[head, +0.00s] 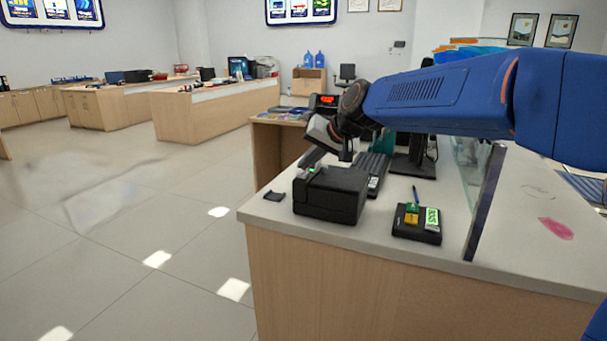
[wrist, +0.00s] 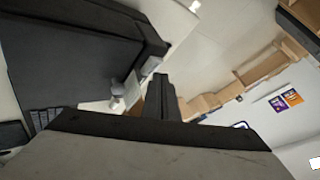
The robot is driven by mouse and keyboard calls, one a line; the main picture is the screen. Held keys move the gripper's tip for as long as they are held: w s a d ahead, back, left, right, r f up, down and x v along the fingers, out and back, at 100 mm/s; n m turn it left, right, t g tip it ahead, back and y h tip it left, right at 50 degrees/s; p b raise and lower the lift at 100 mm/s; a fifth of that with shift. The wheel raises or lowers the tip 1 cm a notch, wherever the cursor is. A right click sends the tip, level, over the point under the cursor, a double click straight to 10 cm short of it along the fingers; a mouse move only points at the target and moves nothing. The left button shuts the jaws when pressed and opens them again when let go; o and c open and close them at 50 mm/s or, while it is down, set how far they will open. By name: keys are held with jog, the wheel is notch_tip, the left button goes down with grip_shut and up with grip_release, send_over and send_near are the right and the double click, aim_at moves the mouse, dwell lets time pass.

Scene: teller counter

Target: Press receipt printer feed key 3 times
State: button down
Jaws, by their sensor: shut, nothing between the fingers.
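The receipt printer appears to be the black box (head: 330,196) on the front left of the counter. A small green spot shows at its top back edge, close to my fingertips; I cannot tell whether it is the feed key. My gripper (head: 304,163) points down and left, just above the back left of the printer; I cannot tell whether it touches. In the wrist view, my shut fingers (wrist: 160,82) are together with nothing between them. A large dark body at the left there seems to be the printer (wrist: 70,50).
A black keypad device (head: 417,228) with green and yellow parts sits right of the printer. A keyboard (head: 373,172) lies behind it. A glass divider (head: 482,200) stands to the right. A small dark pad (head: 275,196) lies near the counter's left edge.

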aim_at(307, 174)
jog(key=shift+f, duration=0.5)
dwell(0.6)
jog(key=shift+r, duration=0.9)
jog(key=shift+r, duration=0.1)
jog(key=shift+r, duration=2.4)
